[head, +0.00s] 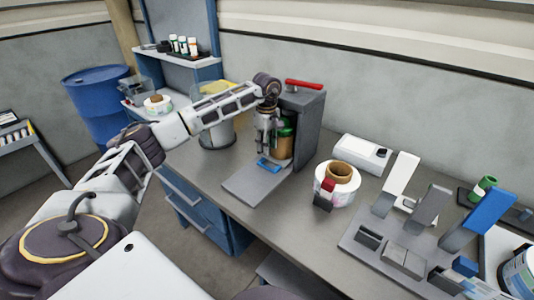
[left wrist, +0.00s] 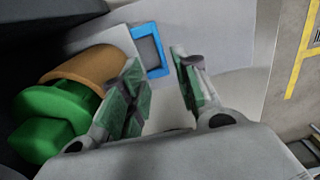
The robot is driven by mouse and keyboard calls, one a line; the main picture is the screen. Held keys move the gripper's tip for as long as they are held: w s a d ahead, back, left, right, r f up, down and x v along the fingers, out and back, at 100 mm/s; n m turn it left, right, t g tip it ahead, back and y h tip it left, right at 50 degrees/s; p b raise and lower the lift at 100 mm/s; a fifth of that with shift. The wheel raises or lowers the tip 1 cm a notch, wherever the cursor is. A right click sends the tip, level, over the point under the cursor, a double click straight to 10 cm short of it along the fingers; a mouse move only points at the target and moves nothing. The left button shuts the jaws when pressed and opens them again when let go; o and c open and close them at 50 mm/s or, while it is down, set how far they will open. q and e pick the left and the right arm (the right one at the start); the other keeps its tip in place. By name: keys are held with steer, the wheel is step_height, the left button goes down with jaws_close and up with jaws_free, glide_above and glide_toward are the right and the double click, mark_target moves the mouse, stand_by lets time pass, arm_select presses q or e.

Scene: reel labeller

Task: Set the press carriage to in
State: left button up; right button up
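The press (head: 308,120) is a grey housing on the bench with a red lever (head: 303,85) on top. A flat grey plate (head: 250,188) sticks out of its front, with a small blue-framed pad (head: 268,165) on it; I cannot tell which of these is the carriage. A brown and green cylinder (head: 285,140) stands inside the housing. My left gripper (head: 266,142) points down in front of the housing, above the pad. In the left wrist view its fingers (left wrist: 160,85) are apart with nothing between them; the blue-framed pad (left wrist: 164,72) lies beyond them, the cylinder (left wrist: 85,75) to the left.
A white label roll (head: 334,190) and a white device (head: 362,152) stand right of the press. A grey stand with angled plates (head: 400,240) fills the bench's right. A grey canister (head: 216,133) is behind my left arm. A blue barrel (head: 97,105) stands at the left.

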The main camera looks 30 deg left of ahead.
arm_select(q)
steer(key=shift+r, duration=1.1)
